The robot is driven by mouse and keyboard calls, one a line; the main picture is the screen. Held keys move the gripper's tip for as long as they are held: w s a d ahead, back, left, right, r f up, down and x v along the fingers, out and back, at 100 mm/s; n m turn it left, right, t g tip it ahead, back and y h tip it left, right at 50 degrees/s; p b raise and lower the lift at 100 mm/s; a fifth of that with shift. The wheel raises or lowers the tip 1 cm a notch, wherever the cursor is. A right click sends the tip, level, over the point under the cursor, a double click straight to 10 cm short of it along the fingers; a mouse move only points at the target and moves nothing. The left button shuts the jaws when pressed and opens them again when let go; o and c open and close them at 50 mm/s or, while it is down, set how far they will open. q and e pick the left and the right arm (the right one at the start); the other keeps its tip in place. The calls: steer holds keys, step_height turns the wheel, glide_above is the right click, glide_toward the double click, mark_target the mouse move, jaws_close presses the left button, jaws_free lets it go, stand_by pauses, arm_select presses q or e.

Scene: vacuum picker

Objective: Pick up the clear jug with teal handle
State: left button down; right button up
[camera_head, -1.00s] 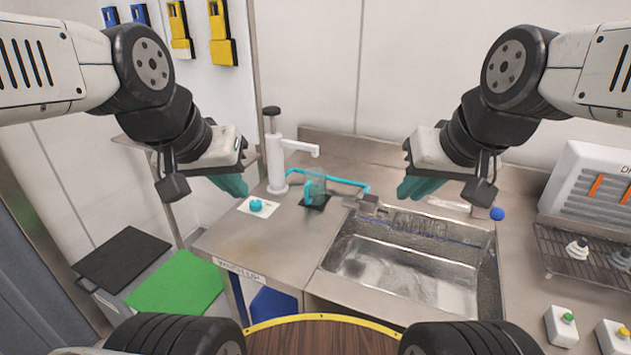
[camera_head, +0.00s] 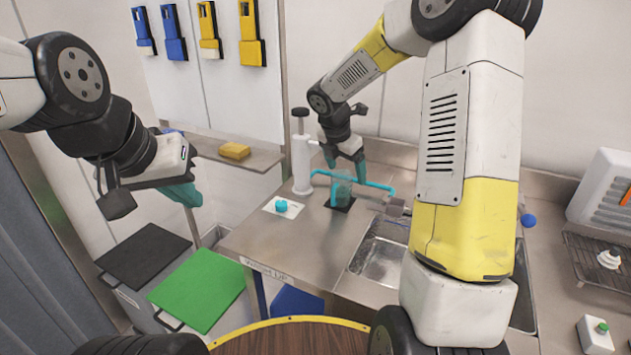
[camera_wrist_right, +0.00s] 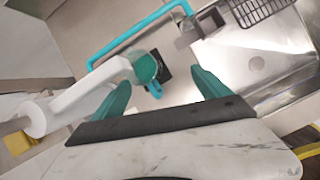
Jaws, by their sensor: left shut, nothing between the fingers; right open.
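The clear jug with teal handle (camera_head: 341,188) stands on a small black pad on the steel counter beside the sink. In the right wrist view, the jug (camera_wrist_right: 147,68) shows from above with its teal handle towards my fingers. My right gripper (camera_head: 345,164) is open above the jug, its teal fingers pointing down. In the right wrist view, my right gripper's fingers (camera_wrist_right: 161,80) are spread with nothing between them, and the jug lies beyond their tips. My left gripper (camera_head: 188,196) is shut and empty at the left, away from the counter.
A white pump dispenser (camera_head: 302,165) stands close left of the jug. A teal pipe (camera_head: 372,183) runs behind the jug. A teal item (camera_head: 281,205) sits on a white card at the left. The sink (camera_head: 380,262) is partly hidden by my right arm.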

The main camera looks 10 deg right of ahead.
mark_target(340, 177)
steer(key=w+f, duration=0.1)
steer(key=w+a+f+n, duration=0.1)
steer(key=w, duration=0.1)
steer(key=shift+a+f+n, duration=0.1)
steer(key=shift+a+n, duration=0.05)
steer(key=shift+n, duration=0.15)
steer(key=shift+w+f, duration=0.15)
steer(key=shift+f, duration=0.2)
steer(key=x, duration=0.7)
steer(key=shift+a+f, duration=0.15)
steer(key=shift+a, duration=0.05)
steer(key=c, duration=1.8)
steer(key=shift+r, duration=0.35)
